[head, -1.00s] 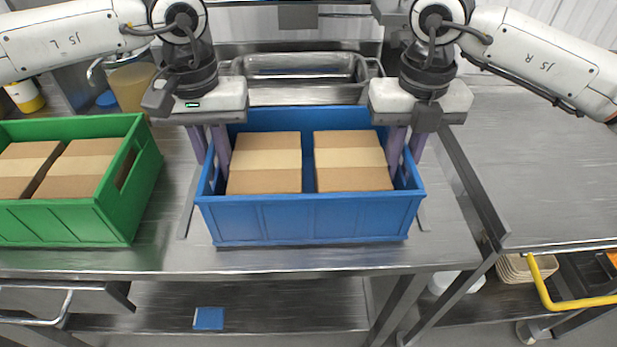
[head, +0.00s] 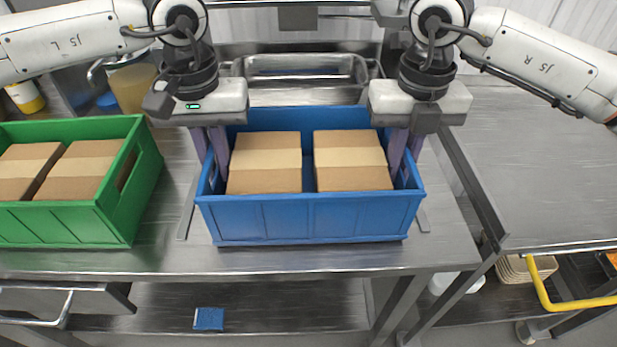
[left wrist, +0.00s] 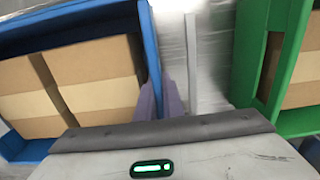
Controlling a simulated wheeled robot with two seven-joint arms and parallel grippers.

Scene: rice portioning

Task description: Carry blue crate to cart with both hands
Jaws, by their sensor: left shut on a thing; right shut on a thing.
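The blue crate (head: 312,220) is in the middle of the head view, over the steel table, with two brown cardboard boxes (head: 264,163) (head: 351,161) inside. My left gripper (head: 217,160) is shut on its left end wall, with purple fingers on either side of the wall. My right gripper (head: 405,155) is shut on its right end wall in the same way. In the left wrist view the blue crate (left wrist: 150,45) is at the left, beside my left gripper's fingers (left wrist: 160,98). I cannot tell whether the crate's base touches the table. The cart is not clearly identifiable; a steel surface with a yellow handle (head: 548,290) is at the right.
A green crate (head: 75,222) with boxes stands left of the blue crate, with a gap between. A steel pan (head: 305,68) is behind it. The steel surface (head: 550,170) at the right is bare. A gap separates it from the table (head: 300,262).

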